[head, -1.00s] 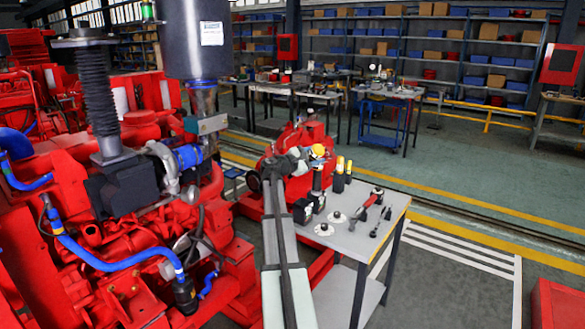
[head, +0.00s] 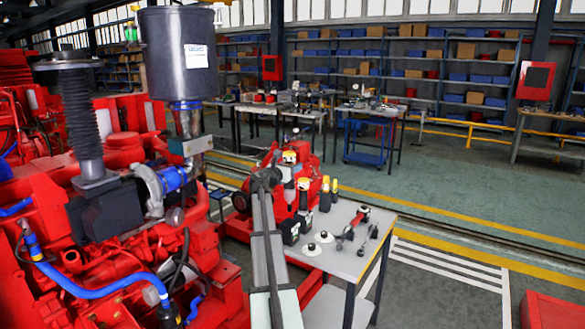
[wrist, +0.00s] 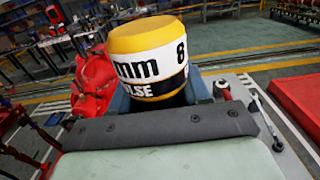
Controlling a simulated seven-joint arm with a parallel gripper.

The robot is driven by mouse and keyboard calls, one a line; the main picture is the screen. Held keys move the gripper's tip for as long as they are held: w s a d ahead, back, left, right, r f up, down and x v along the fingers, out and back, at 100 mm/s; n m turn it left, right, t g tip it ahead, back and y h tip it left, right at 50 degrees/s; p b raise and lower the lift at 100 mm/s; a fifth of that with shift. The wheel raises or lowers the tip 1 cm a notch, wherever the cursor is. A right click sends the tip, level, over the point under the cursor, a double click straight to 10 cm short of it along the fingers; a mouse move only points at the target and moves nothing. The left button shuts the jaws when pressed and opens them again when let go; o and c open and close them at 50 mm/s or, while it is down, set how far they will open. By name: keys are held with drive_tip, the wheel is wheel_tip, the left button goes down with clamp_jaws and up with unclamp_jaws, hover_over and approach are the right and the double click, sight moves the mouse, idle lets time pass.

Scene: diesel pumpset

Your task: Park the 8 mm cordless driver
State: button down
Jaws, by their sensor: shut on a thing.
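The 8 mm driver (wrist: 148,58) fills the upper middle of the wrist view, with a yellow cap, a white band reading "8 mm" and a black band below. My gripper (wrist: 150,100) is shut around its body; the fingertips are mostly hidden. In the head view, its yellow and white top (head: 289,157) shows at the end of my arm, above the back left of the grey table (head: 375,222). Its lower end is hard to make out there. A second yellow-topped tool (head: 304,185) stands just right of and below it.
Two slim yellow-topped black tools (head: 329,192) stand at the table's back. Black blocks (head: 290,231), white discs (head: 312,249) and a red-and-black tool (head: 352,226) lie on top. The red engine (head: 130,210) crowds the left.

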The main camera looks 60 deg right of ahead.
sight(288, 203)
idle(0.3)
drive_tip(key=shift+f, duration=7.4)
drive_tip(key=shift+c, duration=2.3)
unclamp_jaws()
drive_tip(key=shift+f, duration=0.1)
drive_tip(key=shift+a, duration=0.1)
drive_tip(key=a, duration=1.3)
drive_tip(key=shift+a, duration=0.3)
